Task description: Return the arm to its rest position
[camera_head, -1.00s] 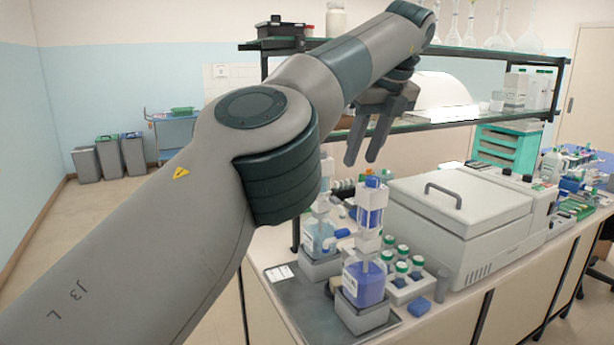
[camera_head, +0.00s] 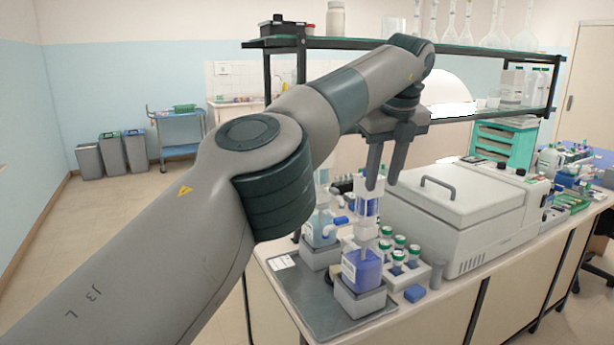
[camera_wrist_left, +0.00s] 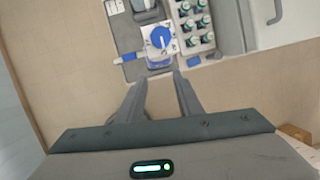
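My left arm (camera_head: 265,160) reaches in from the lower left of the head view. My left gripper (camera_head: 382,187) points down, its fingers apart, with nothing seen between them. In the head view it overlaps the top of the staining bottle with blue-violet liquid (camera_head: 361,270). In the left wrist view the open gripper (camera_wrist_left: 162,82) has the blue-capped bottle top (camera_wrist_left: 160,38) ahead of its fingertips, apart from them. My right gripper is in neither view.
The bottles stand on a dark tray (camera_head: 297,291) at the counter's near end. A rack of green-capped vials (camera_head: 412,270) and a white lidded machine (camera_head: 440,215) stand to the right. A shelf (camera_head: 450,47) runs behind the arm.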

